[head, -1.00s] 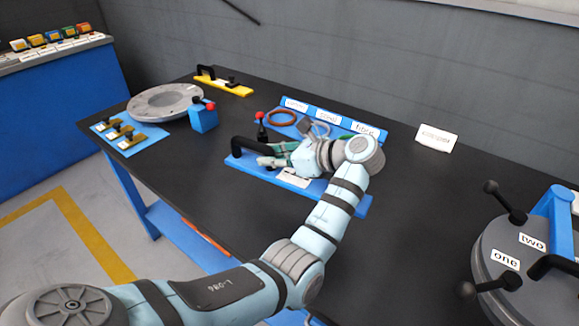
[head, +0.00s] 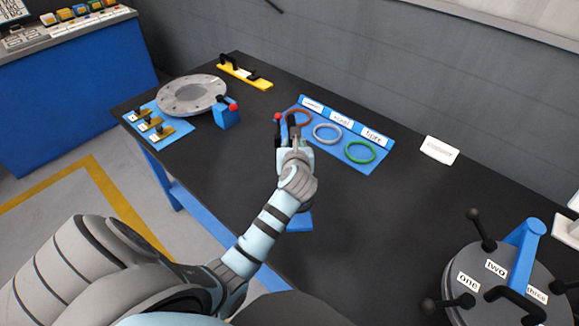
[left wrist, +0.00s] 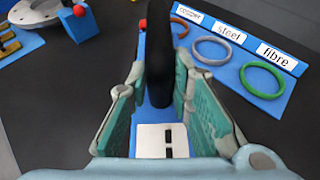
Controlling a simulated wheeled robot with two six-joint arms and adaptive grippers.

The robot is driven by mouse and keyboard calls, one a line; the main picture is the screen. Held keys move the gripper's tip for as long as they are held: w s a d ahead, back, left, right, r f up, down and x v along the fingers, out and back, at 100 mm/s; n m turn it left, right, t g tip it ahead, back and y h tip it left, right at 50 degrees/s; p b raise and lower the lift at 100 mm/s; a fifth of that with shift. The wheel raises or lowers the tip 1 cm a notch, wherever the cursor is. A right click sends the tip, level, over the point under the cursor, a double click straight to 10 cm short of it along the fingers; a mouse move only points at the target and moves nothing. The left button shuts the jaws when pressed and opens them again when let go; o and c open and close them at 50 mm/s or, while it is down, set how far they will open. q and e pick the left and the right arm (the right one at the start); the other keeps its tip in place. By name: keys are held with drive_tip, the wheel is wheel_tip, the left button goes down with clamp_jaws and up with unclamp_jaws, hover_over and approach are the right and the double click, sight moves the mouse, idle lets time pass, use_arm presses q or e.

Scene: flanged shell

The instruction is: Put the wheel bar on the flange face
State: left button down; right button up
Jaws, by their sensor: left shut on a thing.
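My left gripper (head: 294,143) is shut on the black handle of a blue bar (head: 298,222), most likely the wheel bar. In the left wrist view the black handle (left wrist: 158,55) stands between the green finger pads, with a white label (left wrist: 161,141) on the bar below it. My arm hides most of the bar in the head view; I cannot tell whether it clears the table. A grey flange ring (head: 192,95) with holes lies flat at the back left, apart from the gripper. My right gripper is not in view.
A blue tray with brown, grey and green rings (head: 360,151) lies right of the gripper. A blue block with a red knob (head: 227,116) stands by the flange. A yellow bar (head: 244,74) lies behind. A round grey lidded vessel (head: 505,285) stands front right. The table's middle is clear.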

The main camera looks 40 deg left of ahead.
use_arm(q)
wheel_tip(320, 180, down, 9)
drive_tip(key=b, duration=0.2)
drive_tip(key=shift+a+r+b, duration=0.1)
drive_tip(key=shift+b, duration=0.25)
wheel_tip(320, 180, down, 4)
drive_tip(key=shift+f+b, duration=0.1)
drive_tip(key=shift+b, duration=0.9)
drive_tip(key=c, duration=1.4)
unclamp_jaws()
drive_tip(key=shift+s, duration=0.1)
drive_tip(key=shift+c, duration=0.2)
